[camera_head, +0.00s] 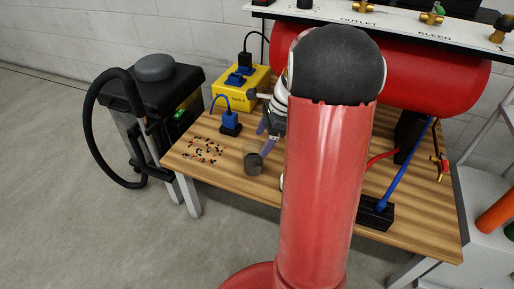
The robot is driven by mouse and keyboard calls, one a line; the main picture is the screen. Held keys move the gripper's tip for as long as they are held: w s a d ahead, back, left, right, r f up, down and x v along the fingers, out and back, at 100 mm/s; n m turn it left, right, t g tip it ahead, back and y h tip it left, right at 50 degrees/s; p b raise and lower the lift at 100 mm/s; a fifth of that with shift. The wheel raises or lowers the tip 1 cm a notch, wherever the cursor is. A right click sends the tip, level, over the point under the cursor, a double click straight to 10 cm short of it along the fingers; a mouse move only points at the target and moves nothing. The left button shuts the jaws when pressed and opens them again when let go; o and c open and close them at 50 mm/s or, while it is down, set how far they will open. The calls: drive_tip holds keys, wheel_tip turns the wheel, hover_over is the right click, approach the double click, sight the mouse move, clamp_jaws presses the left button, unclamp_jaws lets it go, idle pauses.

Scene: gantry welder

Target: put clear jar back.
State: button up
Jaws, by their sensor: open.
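The clear jar (254,165) is a small, see-through vessel with a greyish look. It stands on the wooden table (410,225) left of my red arm. My gripper (264,137) shows only in part, with purple fingers just above and right of the jar. It is open, and one finger reaches down close to the jar's top. I cannot tell whether it touches the jar. My arm hides the rest of the gripper and the middle of the table.
Small dark and orange bits (204,151) lie scattered on the table's left. A blue plug block (230,123) and a yellow box (240,92) stand behind. A red tank (440,85) spans the back. A black vacuum (150,110) stands on the floor at left.

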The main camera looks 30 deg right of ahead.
drive_tip(key=s+a+r+n+h, duration=0.1)
drive_tip(key=s+a+r+n, duration=0.4)
drive_tip(key=r, duration=0.4)
drive_tip(key=s+a+r+n+t+h, duration=0.2)
drive_tip(key=s+a+n+t+h, duration=0.1)
drive_tip(key=s+a+n, duration=0.9)
drive_tip(key=s+n+t, duration=0.1)
drive_tip(key=s+n, duration=0.1)
drive_tip(key=n, duration=0.3)
drive_tip(key=shift+r, duration=0.25)
